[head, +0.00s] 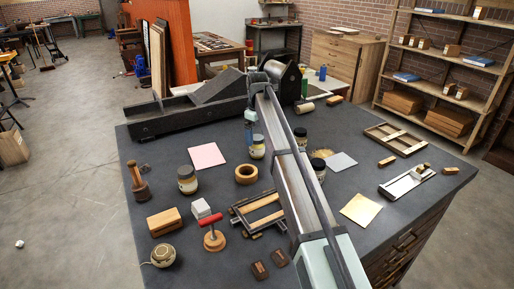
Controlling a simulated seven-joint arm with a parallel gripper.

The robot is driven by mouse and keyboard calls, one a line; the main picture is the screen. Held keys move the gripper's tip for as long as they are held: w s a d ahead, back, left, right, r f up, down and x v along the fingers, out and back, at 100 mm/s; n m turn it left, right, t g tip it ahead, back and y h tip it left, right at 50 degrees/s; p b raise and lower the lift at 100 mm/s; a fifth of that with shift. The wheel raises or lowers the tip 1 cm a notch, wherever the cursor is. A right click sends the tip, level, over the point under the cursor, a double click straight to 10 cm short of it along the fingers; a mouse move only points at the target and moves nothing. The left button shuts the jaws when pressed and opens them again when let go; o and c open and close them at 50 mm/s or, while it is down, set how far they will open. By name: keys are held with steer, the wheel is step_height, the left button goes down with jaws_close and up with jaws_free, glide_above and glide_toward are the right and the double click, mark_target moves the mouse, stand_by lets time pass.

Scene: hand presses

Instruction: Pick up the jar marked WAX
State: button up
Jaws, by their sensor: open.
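Several jars with dark lids and pale labels stand upright on the dark bench top. One jar (187,181) stands at the left, a second jar (258,148) near the middle, a third (300,138) right of my arm, and a fourth (318,170) is partly hidden by my arm. The labels are too small to read, so I cannot tell which says WAX.
A dark press bed (185,113) runs along the back. A pink sheet (207,156) lies between the left and second jars.

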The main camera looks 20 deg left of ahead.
mark_target(257, 147)
steer(key=shift+w+a+f, duration=0.1)
steer(key=shift+w+f, duration=0.05)
steer(key=shift+f, duration=1.15)
steer(key=shift+w+a+f, duration=0.1)
steer(key=shift+w+f, duration=0.05)
steer(key=shift+f, duration=1.15)
steer(key=c, duration=1.3)
steer(key=shift+r, duration=0.1)
steer(key=shift+r, duration=0.1)
